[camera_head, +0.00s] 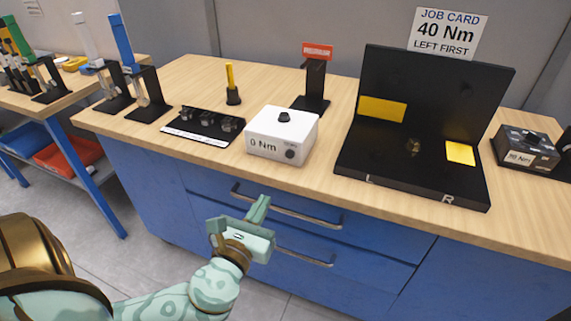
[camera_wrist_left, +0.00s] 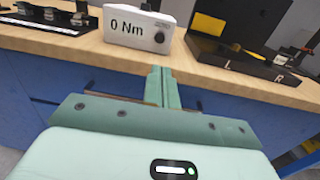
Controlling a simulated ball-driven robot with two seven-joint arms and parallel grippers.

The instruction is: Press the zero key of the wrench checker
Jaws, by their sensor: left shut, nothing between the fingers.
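The wrench checker (camera_head: 283,122) is a white box near the front edge of the workbench. Its front reads 0 Nm, and a black square drive stands on its top. The zero key (camera_head: 290,154) is a round dark button at the lower right of that front. In the left wrist view the checker (camera_wrist_left: 131,30) and its key (camera_wrist_left: 159,37) show at the top. My left gripper (camera_head: 262,203) is shut and empty, in front of the bench and below the checker, apart from it. In the wrist view its fingertips (camera_wrist_left: 160,72) point toward the bench. My right gripper is out of view.
A black tray with sockets (camera_head: 203,125) lies left of the checker. A black stand with a red sign (camera_head: 315,85) is behind it. A black fixture marked L and R (camera_head: 410,183) stands to the right. Drawer handles (camera_head: 285,208) project from the blue bench front.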

